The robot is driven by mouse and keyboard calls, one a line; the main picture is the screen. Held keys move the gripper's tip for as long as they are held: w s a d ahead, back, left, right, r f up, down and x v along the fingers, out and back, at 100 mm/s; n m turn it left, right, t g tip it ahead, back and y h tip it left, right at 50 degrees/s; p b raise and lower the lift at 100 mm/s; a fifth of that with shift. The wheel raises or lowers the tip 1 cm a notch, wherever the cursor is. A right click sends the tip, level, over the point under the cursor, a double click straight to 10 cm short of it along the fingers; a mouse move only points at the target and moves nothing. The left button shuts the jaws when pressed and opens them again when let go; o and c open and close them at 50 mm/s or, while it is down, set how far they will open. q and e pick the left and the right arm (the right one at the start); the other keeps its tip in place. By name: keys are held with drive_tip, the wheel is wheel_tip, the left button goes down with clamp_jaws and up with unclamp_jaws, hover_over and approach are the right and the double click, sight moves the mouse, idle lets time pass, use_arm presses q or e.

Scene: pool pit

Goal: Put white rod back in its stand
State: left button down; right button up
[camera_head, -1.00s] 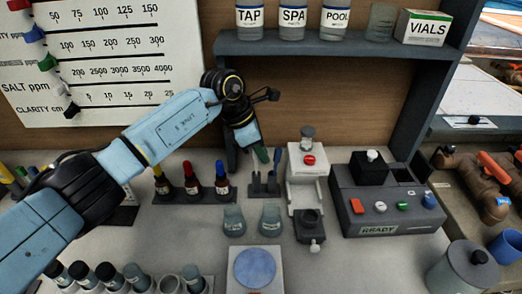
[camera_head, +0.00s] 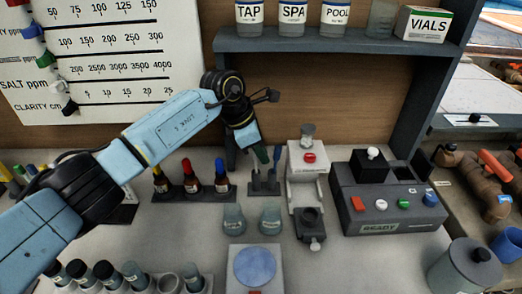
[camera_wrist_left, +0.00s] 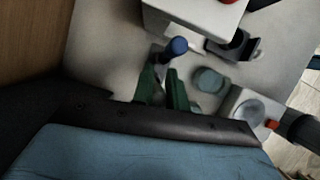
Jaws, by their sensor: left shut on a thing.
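My left gripper (camera_head: 266,157) points down at the back of the counter, just behind and above a small dark stand (camera_head: 264,189) with upright pieces. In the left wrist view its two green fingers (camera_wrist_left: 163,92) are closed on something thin. I take this for the white rod, but it is mostly hidden and its colour is unclear. A blue round-topped piece (camera_wrist_left: 175,47) shows just beyond the fingers; I cannot tell whether it belongs to the stand or the held thing. Whether the held thing touches the stand is also unclear. My right gripper is not in view.
A rack of dropper bottles (camera_head: 191,190) stands left of the stand. A white device (camera_head: 308,175) stands close on the right. Two small beakers (camera_head: 234,219) and a scale (camera_head: 255,266) are in front. A shelf (camera_head: 340,48) hangs above right.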

use_arm(q)
drive_tip(key=shift+f, duration=0.1)
drive_tip(key=c, duration=1.3)
unclamp_jaws()
wheel_tip(320, 180, up, 7)
drive_tip(key=p, duration=0.3)
